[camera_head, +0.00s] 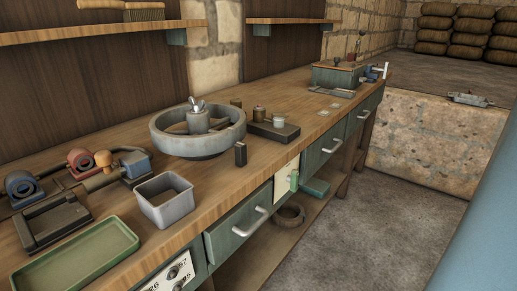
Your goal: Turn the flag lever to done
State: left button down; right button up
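I cannot single out the flag lever with certainty. A small green upright piece (294,181) sits on a cream plate (281,182) on the front face of the bench, between the drawers; it could be the lever. A white upright piece (386,70) also stands at the bench's far end, beside small blue and red parts (372,74). Both are too small to read any marking or position. Neither of my grippers shows in the head view.
The long wooden bench (325,118) carries a round stone basin (197,145), a grey open bin (165,200), a green tray (80,255), blue-and-red clamped parts (82,161) and a teal box (336,75). Drawers with handles line its front. The floor (370,225) to the right is clear.

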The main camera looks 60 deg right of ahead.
aim_at(293, 179)
jog(key=z, duration=2)
